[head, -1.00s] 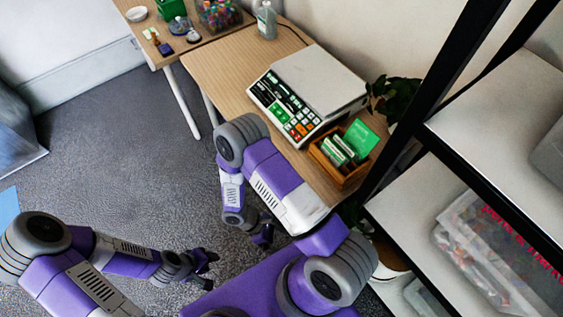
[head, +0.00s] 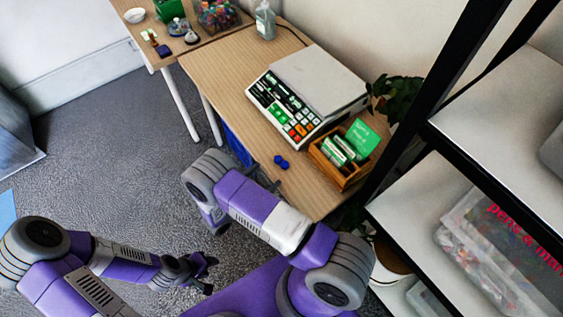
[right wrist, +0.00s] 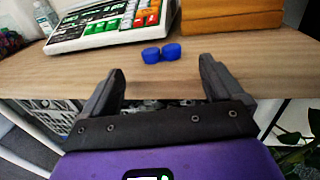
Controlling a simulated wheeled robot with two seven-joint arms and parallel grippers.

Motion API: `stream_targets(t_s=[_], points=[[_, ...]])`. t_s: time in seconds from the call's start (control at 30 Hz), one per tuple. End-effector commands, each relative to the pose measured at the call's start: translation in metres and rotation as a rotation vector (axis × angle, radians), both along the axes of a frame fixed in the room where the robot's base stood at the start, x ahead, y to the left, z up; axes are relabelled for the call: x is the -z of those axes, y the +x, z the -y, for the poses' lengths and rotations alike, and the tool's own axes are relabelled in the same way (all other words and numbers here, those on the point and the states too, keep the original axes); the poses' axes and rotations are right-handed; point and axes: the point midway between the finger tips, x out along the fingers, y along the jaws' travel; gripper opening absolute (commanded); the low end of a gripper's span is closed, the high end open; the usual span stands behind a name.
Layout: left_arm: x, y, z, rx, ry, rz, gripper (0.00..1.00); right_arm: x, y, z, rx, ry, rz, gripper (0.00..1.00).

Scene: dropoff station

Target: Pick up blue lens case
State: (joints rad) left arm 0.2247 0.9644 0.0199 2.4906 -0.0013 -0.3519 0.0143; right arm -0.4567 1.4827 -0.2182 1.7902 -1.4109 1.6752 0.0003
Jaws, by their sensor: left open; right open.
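My right gripper (right wrist: 160,78) is open and empty, at the table's front edge and apart from the case. My left gripper (head: 207,272) is open and empty, low over the floor at the left, far from the table.
The scale (head: 308,95) stands behind the case. The wooden box (head: 343,157) with green and white packs stands to its right. A black-framed shelf (head: 430,215) stands close at the right.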

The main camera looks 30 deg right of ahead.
Motion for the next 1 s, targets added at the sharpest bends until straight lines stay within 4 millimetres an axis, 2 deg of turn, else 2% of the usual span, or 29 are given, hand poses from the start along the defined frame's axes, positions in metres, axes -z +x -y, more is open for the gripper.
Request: stream_targets(t_s=[0.13, 0.4, 0.5, 0.73, 1.0], points=[[0.001, 0.000, 0.000, 0.000, 0.000, 0.000, 0.43, 0.000, 0.003, 0.014, 0.004, 0.001, -0.001, 0.94], [0.004, 0.000, 0.000, 0.000, 0.000, 0.000, 0.43, 0.000, 0.014, 0.053, 0.004, 0.001, 0.000, 0.94], [0.004, 0.000, 0.000, 0.000, 0.000, 0.000, 0.43, 0.000, 0.015, 0.059, 0.003, 0.002, -0.001, 0.94], [0.004, 0.000, 0.000, 0.000, 0.000, 0.000, 0.43, 0.000, 0.016, 0.060, 0.002, 0.002, -0.001, 0.94], [0.004, 0.000, 0.000, 0.000, 0.000, 0.000, 0.43, 0.000, 0.016, 0.060, 0.002, 0.002, -0.001, 0.52]])
